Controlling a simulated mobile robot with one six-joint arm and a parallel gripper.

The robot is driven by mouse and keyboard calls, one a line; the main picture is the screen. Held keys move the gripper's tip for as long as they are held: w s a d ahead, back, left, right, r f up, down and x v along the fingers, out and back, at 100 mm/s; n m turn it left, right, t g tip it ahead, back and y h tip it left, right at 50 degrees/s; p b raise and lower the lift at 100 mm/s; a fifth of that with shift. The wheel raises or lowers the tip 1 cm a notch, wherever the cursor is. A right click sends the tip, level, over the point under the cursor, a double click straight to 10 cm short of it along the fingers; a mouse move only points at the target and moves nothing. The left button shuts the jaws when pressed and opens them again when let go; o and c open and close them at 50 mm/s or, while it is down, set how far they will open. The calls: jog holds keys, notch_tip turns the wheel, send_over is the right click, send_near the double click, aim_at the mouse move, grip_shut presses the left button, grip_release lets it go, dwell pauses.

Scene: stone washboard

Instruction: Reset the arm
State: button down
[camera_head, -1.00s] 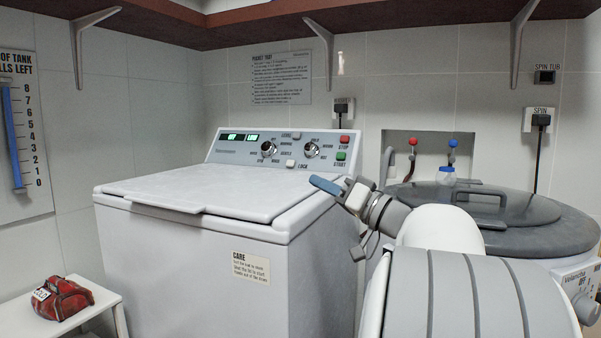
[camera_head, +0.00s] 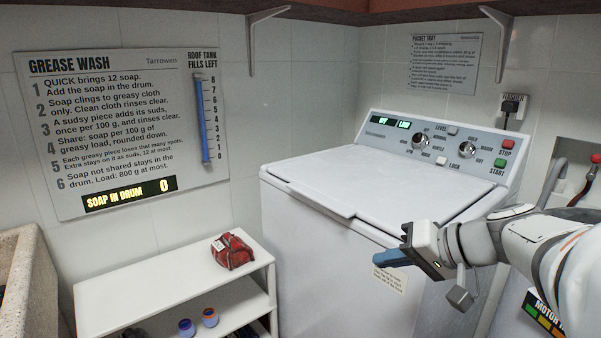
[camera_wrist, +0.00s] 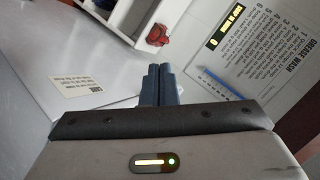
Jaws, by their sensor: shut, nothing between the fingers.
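My gripper (camera_head: 388,258) is at the end of my arm, in front of the white washing machine (camera_head: 330,165) at its right side. Its blue fingers point left in the head view. In the wrist view my gripper (camera_wrist: 159,78) shows its two blue fingers side by side, shut, with nothing between them. The gripper looks clear of the machine's front, though the exact gap cannot be told. The machine's lid is down and its panel displays are lit.
A white shelf (camera_head: 140,285) stands left of the machine, with a red bundle (camera_head: 232,251) on top and small jars (camera_head: 209,317) below. A stone basin (camera_head: 25,285) is at the far left. A sign (camera_head: 125,135) hangs on the wall, its soap counter reading 0.

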jog(key=s+r+n+g+h+p, duration=0.1)
jog(key=s+r+g+h+p, duration=0.3)
jog(key=s+p, duration=0.9)
notch_tip(320, 180, up, 3)
jog(key=h+p, duration=0.5)
jog(key=shift+s+a, duration=0.2)
jog(key=shift+a, duration=0.05)
jog(key=c, duration=2.1)
grip_release()
